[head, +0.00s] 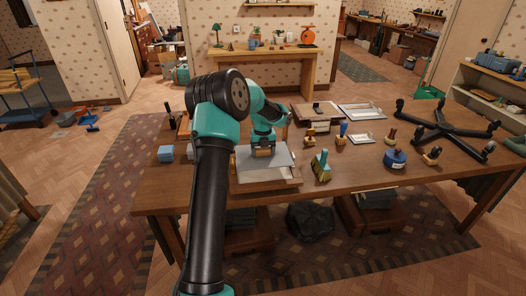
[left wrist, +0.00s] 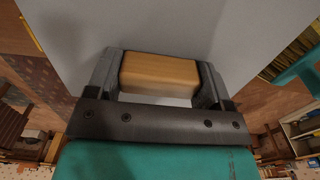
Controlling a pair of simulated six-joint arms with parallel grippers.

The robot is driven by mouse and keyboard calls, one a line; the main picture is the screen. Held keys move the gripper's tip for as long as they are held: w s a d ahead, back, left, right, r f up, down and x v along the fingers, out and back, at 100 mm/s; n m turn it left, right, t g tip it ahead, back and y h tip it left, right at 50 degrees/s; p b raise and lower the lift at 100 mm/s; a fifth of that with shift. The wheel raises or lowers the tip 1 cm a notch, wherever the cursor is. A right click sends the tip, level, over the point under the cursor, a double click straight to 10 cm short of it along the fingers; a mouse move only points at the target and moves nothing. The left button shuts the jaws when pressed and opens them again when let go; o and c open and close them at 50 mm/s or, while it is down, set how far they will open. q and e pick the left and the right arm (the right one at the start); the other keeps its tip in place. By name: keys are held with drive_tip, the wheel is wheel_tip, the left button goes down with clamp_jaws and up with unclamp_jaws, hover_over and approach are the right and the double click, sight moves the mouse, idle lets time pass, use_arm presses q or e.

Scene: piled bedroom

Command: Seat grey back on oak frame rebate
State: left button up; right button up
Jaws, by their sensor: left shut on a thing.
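The grey back (head: 282,159) is a flat pale panel in the middle of the table's front half. A wooden block (head: 263,152) stands on it as a grip. My left gripper (head: 262,147) comes down from above and is shut on that block. The left wrist view shows the block (left wrist: 160,74) between the two grey fingers, with the grey panel (left wrist: 150,25) behind it. The oak frame (head: 266,186) shows as a wooden edge under the panel's near side. My gripper and arm hide part of the panel, and I cannot tell whether it sits inside the rebate. My right gripper is not in view.
A teal-handled brush (head: 321,166) lies close to the frame's right. Several small tools, a blue round item (head: 395,159) and a black star-shaped base (head: 450,127) occupy the right side. The table's front right is clear.

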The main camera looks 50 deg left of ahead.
sight(263, 157)
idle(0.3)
use_arm(q)
drive_tip(key=shift+f, duration=1.95)
drive_tip(key=shift+f, duration=1.55)
idle(2.8)
idle(0.4)
drive_tip(key=o, duration=0.8)
drive_tip(key=shift+o, duration=0.2)
drive_tip(key=shift+r, duration=0.45)
